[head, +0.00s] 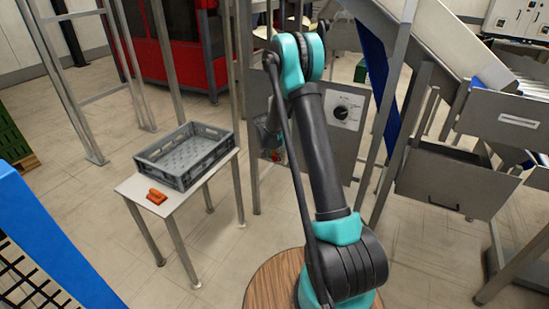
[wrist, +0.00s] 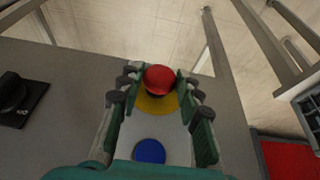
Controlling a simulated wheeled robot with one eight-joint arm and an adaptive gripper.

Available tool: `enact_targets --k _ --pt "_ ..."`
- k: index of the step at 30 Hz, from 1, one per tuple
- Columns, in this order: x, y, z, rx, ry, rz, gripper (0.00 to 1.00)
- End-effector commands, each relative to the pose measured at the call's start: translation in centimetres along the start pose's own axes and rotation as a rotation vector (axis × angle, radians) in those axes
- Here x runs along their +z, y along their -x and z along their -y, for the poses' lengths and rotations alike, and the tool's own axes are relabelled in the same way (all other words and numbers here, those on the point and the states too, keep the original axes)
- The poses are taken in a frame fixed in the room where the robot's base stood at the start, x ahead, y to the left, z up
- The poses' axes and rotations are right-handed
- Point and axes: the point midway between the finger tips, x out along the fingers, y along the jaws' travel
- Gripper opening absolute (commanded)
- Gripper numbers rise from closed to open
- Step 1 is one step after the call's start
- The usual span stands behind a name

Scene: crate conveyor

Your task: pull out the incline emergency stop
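The emergency stop is a red mushroom button (wrist: 159,78) on a yellow disc (wrist: 157,103), set in a light plate on a grey control panel in the wrist view. My gripper (wrist: 160,82) has one fingertip on each side of the red button, very close to it. I cannot tell whether both fingertips press on it. A blue button (wrist: 149,151) sits lower on the same plate, between the finger bases. In the head view the grey panel (head: 350,145) stands behind my arm, and my gripper is mostly hidden near its lower left.
A black rotary switch (head: 341,113) is on the panel; it also shows in the wrist view (wrist: 15,95). A grey crate (head: 180,172) and an orange object (head: 157,196) are on a small table at left. Metal posts and the incline conveyor frame crowd the panel.

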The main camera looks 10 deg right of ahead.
Motion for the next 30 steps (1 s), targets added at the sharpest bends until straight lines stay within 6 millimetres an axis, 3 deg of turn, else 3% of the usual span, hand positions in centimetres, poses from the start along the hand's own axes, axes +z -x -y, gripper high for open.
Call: enact_targets --k 5,22,23,27,30 --pt "0.0 0.0 0.0 0.000 0.000 0.000 0.00" --pt "1.2 0.5 0.0 0.000 0.000 0.001 0.00" --pt "1.2 0.5 0.0 0.000 0.000 0.001 0.37" --pt "1.2 0.5 0.0 0.000 0.000 0.000 0.52" --pt "1.2 0.5 0.0 0.000 0.000 0.000 0.52"
